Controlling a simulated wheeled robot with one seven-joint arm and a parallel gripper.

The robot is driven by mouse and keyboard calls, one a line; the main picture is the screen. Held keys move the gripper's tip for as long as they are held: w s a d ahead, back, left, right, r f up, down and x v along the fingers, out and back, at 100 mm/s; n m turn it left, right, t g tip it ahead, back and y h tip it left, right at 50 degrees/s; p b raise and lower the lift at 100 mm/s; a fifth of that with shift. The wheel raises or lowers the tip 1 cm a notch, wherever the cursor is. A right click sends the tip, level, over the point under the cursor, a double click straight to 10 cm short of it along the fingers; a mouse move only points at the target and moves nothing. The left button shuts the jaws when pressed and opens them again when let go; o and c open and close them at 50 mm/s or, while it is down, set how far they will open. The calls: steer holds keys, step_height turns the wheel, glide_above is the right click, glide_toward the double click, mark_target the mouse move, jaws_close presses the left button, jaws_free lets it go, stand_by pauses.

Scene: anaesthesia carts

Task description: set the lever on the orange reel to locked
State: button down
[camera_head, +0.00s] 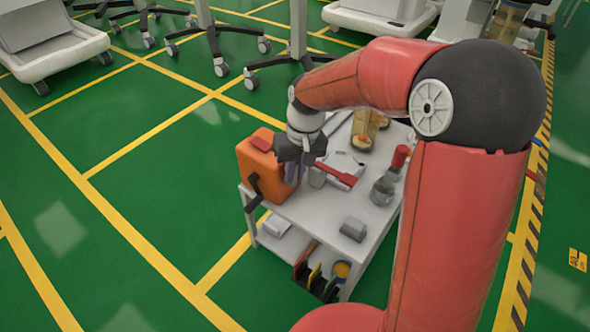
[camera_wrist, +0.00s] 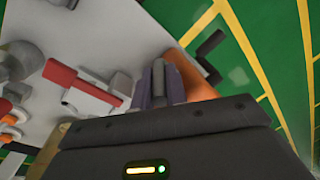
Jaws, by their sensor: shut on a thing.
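The orange reel (camera_head: 256,166) stands upright at the left end of the white cart, with a red piece on its top and a black crank (camera_head: 255,188) on its left side. It shows partly in the wrist view (camera_wrist: 194,84), behind my gripper. My gripper (camera_head: 293,175) is at the reel's right side, pointing down. In the wrist view its purple-grey fingers (camera_wrist: 160,88) are shut on a narrow grey piece, which seems to be the reel's lever (camera_wrist: 159,72). The fingers hide most of it, so its setting cannot be read.
The white cart top (camera_head: 310,212) also carries a red-handled device (camera_head: 337,174), a clear flask with a red top (camera_head: 384,188) and a small grey box (camera_head: 353,228). The cart's front left surface is clear. Green floor lies open to the left.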

steer(key=shift+r+p, duration=0.1)
steer(key=shift+p, duration=0.25)
steer(key=shift+w+d+r+g+y+p, duration=0.1)
steer(key=shift+w+d+g+y+p, duration=0.1)
steer(key=shift+g+y+p, duration=0.45)
steer(key=g+y+p, duration=0.1)
steer(key=g+p, duration=0.1)
steer(key=w+d+f+g+y+p, duration=0.1)
steer(key=g+y+p, duration=0.1)
steer(key=p, duration=0.1)
steer(key=f+g+y+p, duration=0.1)
steer(key=g+y+p, duration=0.1)
steer(key=shift+w+d+f+g, duration=0.15)
steer(key=shift+w+g, duration=0.1)
steer(key=shift+w, duration=0.15)
steer(key=shift+m, duration=0.3)
steer(key=c, duration=1.7)
jaws_free()
